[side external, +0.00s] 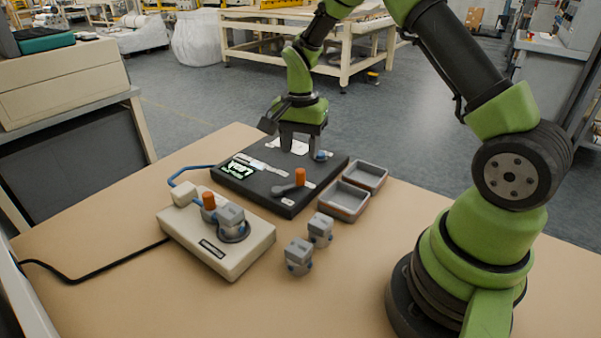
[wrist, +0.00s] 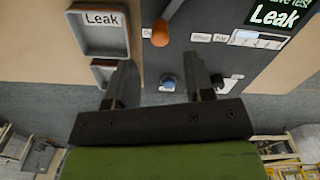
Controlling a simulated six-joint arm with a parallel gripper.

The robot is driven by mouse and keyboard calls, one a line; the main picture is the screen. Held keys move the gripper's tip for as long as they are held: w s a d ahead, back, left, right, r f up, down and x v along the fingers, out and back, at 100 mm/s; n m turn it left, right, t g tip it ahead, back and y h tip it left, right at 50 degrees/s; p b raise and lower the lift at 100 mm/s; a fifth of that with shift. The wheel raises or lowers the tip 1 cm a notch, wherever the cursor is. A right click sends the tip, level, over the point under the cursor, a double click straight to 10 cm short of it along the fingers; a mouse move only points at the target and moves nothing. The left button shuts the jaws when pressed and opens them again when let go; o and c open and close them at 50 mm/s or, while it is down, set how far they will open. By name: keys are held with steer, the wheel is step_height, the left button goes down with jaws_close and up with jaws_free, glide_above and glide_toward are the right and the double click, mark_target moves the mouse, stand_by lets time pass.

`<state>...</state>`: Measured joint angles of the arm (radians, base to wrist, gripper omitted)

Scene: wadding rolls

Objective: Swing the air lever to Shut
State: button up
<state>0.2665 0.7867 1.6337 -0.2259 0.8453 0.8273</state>
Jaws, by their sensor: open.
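The black panel (side external: 243,188) lies on the bench and carries a dark lever with an orange knob (side external: 300,177) near its front right edge. In the wrist view, the orange knob (wrist: 160,34) shows at the top, beside a small white label too cropped to read. I cannot tell from the labels which lever is the air one. My gripper (side external: 301,150) is open and empty over the panel's far part, apart from both levers. Its fingers (wrist: 160,65) point down towards a blue button (wrist: 168,84).
Two grey trays (side external: 343,201) sit right of the panel; the wrist view shows a tray (wrist: 100,41) labelled "Leak". The panel's green-lettered display (wrist: 275,15) also reads "Leak". Two loose grey valves (side external: 298,258) stand on the bench front, and another valve (side external: 231,218) sits on the fixture.

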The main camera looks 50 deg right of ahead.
mark_target(300, 170)
step_height(300, 170, down, 7)
steer(key=shift+f, duration=0.1)
stand_by(0.3)
jaws_close()
